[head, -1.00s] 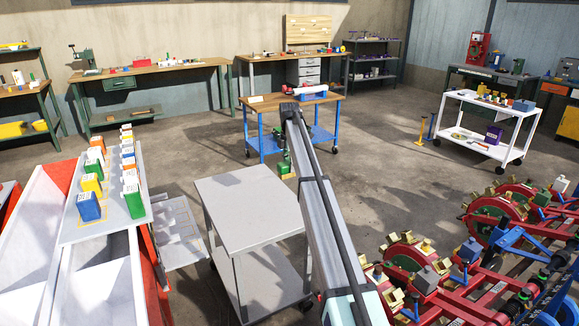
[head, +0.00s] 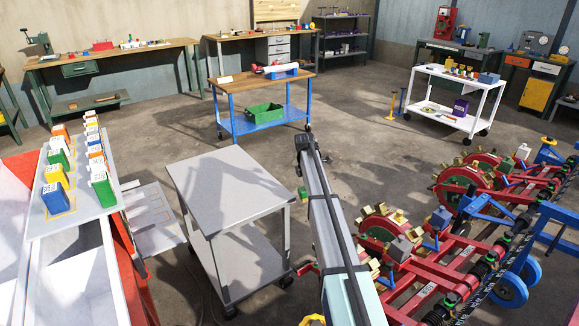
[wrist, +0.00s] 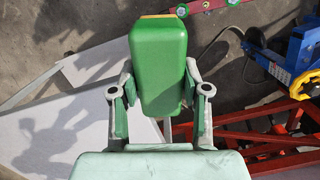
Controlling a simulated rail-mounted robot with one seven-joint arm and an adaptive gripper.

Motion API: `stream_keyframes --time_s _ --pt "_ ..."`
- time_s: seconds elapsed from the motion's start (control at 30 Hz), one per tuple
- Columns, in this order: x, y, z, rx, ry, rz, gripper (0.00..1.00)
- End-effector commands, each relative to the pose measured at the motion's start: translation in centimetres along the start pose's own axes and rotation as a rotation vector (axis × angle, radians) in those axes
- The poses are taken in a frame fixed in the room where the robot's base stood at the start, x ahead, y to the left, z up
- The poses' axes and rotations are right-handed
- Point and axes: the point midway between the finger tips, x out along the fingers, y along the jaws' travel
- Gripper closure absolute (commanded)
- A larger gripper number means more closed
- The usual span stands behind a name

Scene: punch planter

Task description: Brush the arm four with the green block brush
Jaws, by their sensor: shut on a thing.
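The green block brush (wrist: 158,65) is in my gripper (wrist: 158,103), which is shut on it, with one finger at each side. A small bit of green, probably the brush, shows low beside my arm in the head view (head: 303,194). The red planter (head: 425,262) stands right of my arm, with spiked punch wheels, yellow and grey cups and blue parts. I cannot tell which of its arms is arm four. Its red bars (wrist: 270,140) lie right of and below the brush in the wrist view, apart from it.
A grey two-tier cart (head: 228,185) stands close left of my arm. Further left is a grey shelf (head: 75,215) with several coloured boxes. A blue table with a wooden top (head: 245,90) holds a green bin (head: 264,113) below. The floor behind the planter is open.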

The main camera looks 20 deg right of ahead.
Motion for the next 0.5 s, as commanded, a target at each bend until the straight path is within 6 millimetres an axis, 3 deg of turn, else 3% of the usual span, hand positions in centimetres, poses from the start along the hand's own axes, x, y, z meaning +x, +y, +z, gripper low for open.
stream_keyframes --time_s 0.03,0.27,0.5 --pt "1.7 -2.2 0.7 0.035 -0.005 -0.007 0.82" --pt "8.2 -9.6 3.7 0.237 -0.035 -0.038 0.82" --pt "14.2 -18.3 5.7 0.502 -0.069 -0.087 0.82"
